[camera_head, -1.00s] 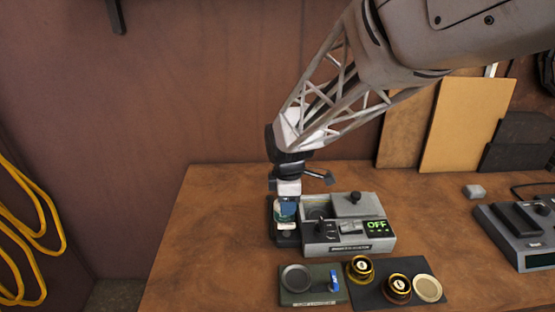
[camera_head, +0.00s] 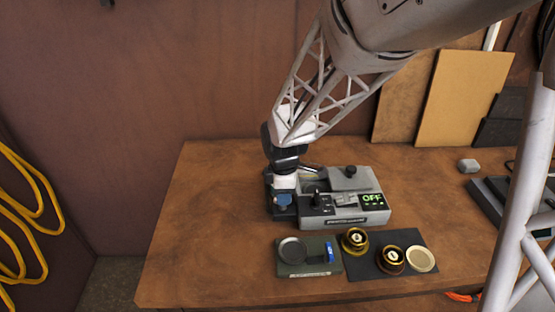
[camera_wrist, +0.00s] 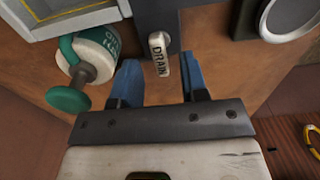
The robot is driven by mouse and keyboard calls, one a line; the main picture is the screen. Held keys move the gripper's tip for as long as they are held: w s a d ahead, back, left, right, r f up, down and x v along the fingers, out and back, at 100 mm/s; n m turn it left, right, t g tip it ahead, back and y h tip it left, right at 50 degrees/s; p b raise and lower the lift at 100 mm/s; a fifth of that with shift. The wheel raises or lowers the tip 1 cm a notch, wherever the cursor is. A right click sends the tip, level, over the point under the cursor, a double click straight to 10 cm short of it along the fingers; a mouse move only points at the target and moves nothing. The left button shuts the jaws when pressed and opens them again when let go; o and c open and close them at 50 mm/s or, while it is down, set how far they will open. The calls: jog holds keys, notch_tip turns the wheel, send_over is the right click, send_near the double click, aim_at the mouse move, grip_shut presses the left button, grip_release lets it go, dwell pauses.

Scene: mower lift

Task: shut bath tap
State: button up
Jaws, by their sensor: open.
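A grey bench unit (camera_head: 345,205) with a green "OFF" display stands on the brown table in the head view. In the wrist view, a pale lever (camera_wrist: 159,53) marked "DRAIN" sits on a dark grey block (camera_wrist: 158,14). My gripper (camera_wrist: 158,68) is open, with its blue fingers on either side of the lever; I cannot tell if they touch it. In the head view my gripper (camera_head: 284,200) is low at the unit's left end and hides the lever there. A white and teal container (camera_wrist: 97,50) with a teal round-ended part (camera_wrist: 68,99) lies left of the fingers.
A dark green tray (camera_head: 305,268) with a round dish and a blue item is in front of the unit. Beside it a dark mat (camera_head: 375,272) holds two gold-rimmed knobs (camera_head: 391,259) and a pale disc (camera_head: 421,259). The table (camera_head: 190,235) at left is clear.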

jog(key=shift+f, duration=0.75)
grip_shut()
